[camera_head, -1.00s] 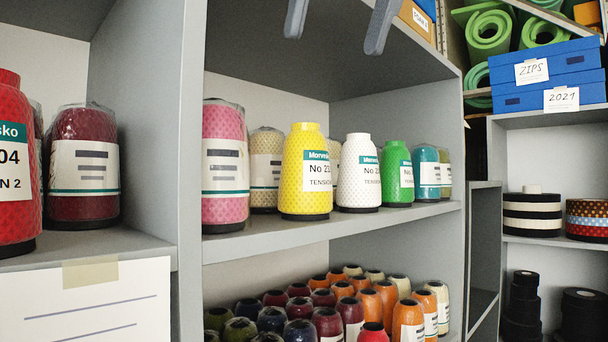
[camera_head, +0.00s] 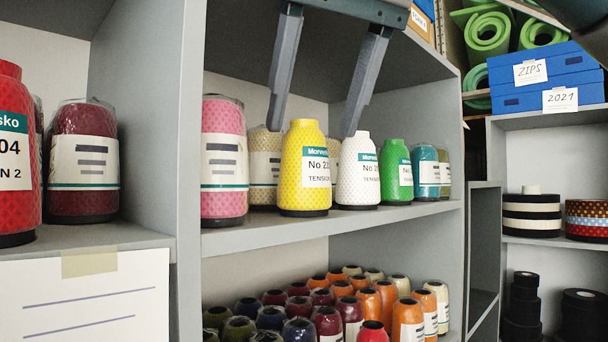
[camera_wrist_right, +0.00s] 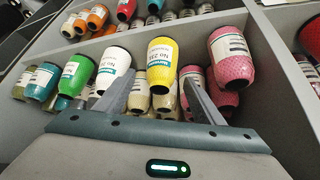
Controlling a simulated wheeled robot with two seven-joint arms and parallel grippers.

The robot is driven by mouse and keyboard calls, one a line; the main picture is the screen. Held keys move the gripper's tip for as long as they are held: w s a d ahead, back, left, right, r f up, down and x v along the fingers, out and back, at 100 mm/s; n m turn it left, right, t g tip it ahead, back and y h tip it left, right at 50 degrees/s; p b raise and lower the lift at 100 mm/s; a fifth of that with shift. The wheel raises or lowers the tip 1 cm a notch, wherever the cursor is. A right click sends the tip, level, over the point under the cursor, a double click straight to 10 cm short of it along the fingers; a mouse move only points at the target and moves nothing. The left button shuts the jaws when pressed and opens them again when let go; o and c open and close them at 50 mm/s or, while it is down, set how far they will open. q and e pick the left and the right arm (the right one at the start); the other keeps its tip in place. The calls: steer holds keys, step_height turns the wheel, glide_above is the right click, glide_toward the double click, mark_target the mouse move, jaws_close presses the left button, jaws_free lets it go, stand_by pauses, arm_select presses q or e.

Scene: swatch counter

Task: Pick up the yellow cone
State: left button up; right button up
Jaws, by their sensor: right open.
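The yellow cone (camera_head: 303,170) stands upright on the middle shelf, its white label facing right of front. A pink cone (camera_head: 224,160) stands to its left and a white cone (camera_head: 357,172) to its right. My right gripper (camera_head: 313,132) is open and empty, its two fingers pointing down from above. In the head view the fingertips are near the tops of the yellow and white cones. In the right wrist view the yellow cone (camera_wrist_right: 161,62) appears between the open fingers, beyond their tips. I do not see my left gripper.
A green cone (camera_head: 396,171) and a teal cone (camera_head: 426,173) stand further right. Cream cones (camera_head: 265,166) stand behind. The shelf board (camera_head: 260,233) has a narrow bare front edge. A grey upright (camera_head: 190,130) stands to the left. Many cones fill the shelf below.

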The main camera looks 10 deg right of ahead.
mark_target(306, 139)
steer(key=shift+w+a+f+p, duration=0.1)
steer(key=shift+w+f+p, duration=0.35)
steer(key=p+x, duration=0.1)
steer(key=x, duration=0.2)
steer(key=shift+w+a, duration=0.1)
steer(key=shift+w+f, duration=0.25)
steer(key=shift+f, duration=0.1)
steer(key=c, duration=1.2)
